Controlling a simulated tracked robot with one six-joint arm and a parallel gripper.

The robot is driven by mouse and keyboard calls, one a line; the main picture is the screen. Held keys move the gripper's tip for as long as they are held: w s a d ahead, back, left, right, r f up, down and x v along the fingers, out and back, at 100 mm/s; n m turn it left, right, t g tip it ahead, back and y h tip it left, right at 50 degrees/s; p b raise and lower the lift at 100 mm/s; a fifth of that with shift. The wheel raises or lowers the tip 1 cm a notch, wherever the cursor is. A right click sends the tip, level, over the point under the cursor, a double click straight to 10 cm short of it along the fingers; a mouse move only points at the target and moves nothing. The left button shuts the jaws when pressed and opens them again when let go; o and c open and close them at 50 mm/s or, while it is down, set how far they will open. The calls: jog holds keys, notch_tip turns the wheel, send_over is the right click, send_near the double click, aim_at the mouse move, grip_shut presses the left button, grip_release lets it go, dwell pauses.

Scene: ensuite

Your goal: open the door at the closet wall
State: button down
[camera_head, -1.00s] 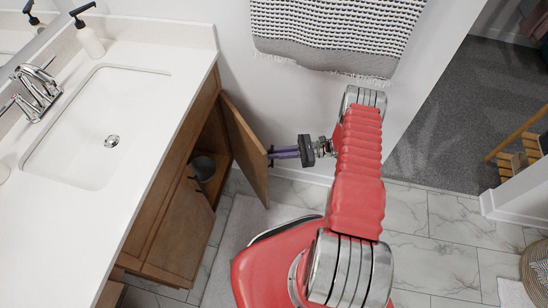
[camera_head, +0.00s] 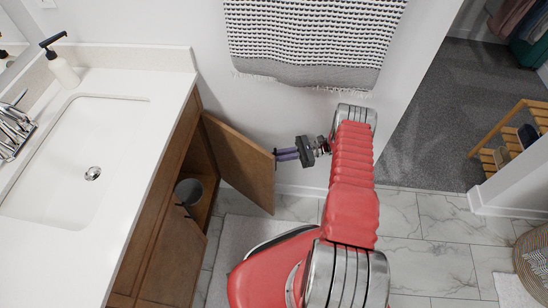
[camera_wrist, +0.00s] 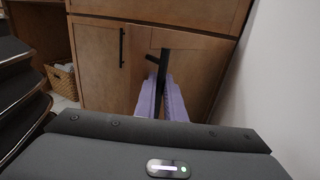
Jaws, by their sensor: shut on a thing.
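The brown wooden cabinet door (camera_head: 240,160) under the sink counter stands partly open, swung out toward the wall. It also shows in the wrist view (camera_wrist: 200,62). My gripper (camera_head: 277,154) is at the door's free edge in the head view. In the wrist view its purple fingers (camera_wrist: 163,100) are shut on the door's black bar handle (camera_wrist: 161,65). The exact contact at the fingertips is hard to see. Behind the door the cabinet's interior shows a dark grey bin (camera_head: 188,192).
The other cabinet door (camera_head: 172,258) is closed, with its own black handle (camera_wrist: 122,47). The white counter (camera_head: 130,125) is at left. A towel (camera_head: 310,45) hangs on the wall behind my arm. A grey mat (camera_head: 232,250) lies on the tiled floor. A wicker basket (camera_wrist: 63,80) stands at left.

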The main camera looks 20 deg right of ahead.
jog(key=c, duration=1.9)
grip_release()
jog(key=shift+w+a+r, duration=0.1)
jog(key=shift+w, duration=0.25)
jog(key=shift+o, duration=0.3)
jog(key=shift+s, duration=0.1)
jog(key=shift+s, duration=0.1)
jog(key=v, duration=0.7)
jog(key=shift+d, duration=0.35)
jog(key=shift+c, duration=0.7)
